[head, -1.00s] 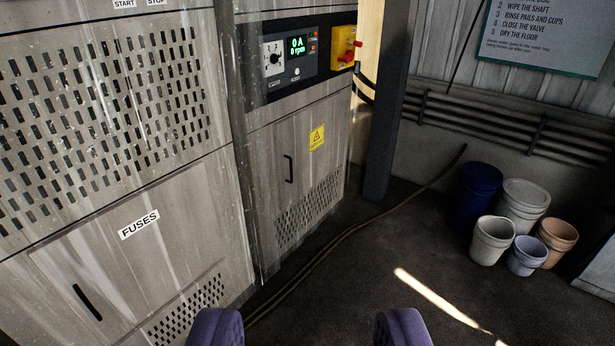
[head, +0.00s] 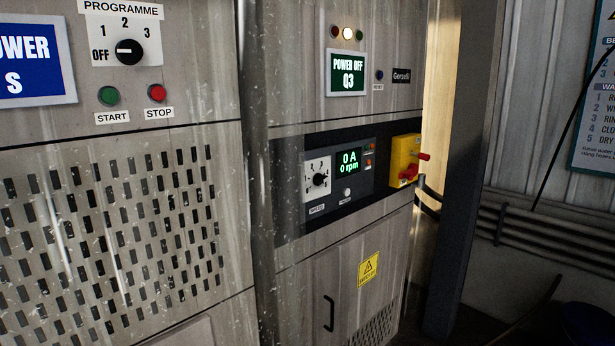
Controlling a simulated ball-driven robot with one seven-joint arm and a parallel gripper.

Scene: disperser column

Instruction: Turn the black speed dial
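The black speed dial (head: 320,179) is a small round knob on a white numbered plate, with a small label below it. It sits on the dark control strip of the right-hand cabinet, left of a green display (head: 348,162) reading 0 A and 0 rpm. A second black knob (head: 129,51), labelled PROGRAMME with OFF, 1, 2 and 3, is on the left cabinet, and its pointer is toward OFF. My gripper is not in view now, and nothing touches the speed dial.
A yellow switch box with a red handle (head: 409,172) juts out right of the display. Green (head: 109,96) and red (head: 157,93) buttons are on the left cabinet. A door handle (head: 328,313) is below the dial. A dark post (head: 466,170) stands at right.

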